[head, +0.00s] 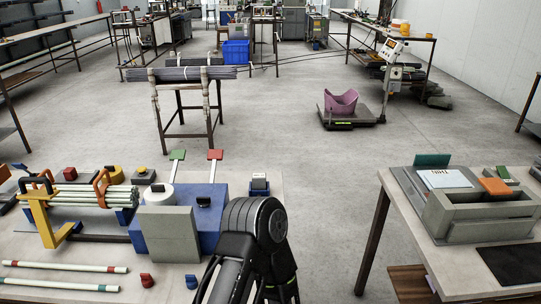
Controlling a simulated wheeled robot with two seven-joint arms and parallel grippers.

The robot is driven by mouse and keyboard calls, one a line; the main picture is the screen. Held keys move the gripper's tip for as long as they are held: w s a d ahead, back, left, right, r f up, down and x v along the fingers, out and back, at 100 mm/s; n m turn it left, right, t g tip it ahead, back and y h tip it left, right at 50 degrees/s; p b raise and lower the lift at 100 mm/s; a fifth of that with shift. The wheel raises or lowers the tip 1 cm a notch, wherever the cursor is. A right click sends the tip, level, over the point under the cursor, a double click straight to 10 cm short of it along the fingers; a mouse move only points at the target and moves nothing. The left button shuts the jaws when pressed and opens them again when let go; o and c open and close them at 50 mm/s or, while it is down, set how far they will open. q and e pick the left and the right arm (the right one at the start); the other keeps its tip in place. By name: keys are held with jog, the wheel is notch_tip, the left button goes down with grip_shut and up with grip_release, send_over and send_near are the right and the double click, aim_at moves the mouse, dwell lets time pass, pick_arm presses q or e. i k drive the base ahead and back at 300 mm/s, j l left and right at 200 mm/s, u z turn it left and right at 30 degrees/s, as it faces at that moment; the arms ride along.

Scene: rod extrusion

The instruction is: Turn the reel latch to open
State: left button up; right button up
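A blue machine block (208,222) with a grey box (168,235) at its front stands on the left table. A white round part like a reel (160,197) sits behind the grey box, with a small dark piece on top. Another small dark piece (203,200) sits on the blue block. I cannot tell which of these is the reel latch, nor how it is turned. One of my dark arms rises from the bottom middle, right of the blue block, and its rounded joint hides part of the table. No fingertips of either gripper show.
A yellow stand (43,215) and a bundle of pale rods (85,196) with orange handles are at left. Green (177,155) and red (215,155) levers rise behind the block. A grey box (478,212) stands on the right table.

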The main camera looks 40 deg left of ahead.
aim_at(203, 202)
jog(key=i+l+u, duration=0.2)
jog(key=l, duration=0.15)
jog(key=l+u, duration=0.2)
jog(key=l, duration=0.2)
jog(key=i+l+u, duration=0.1)
jog(key=l+u, duration=0.15)
jog(key=l, duration=0.15)
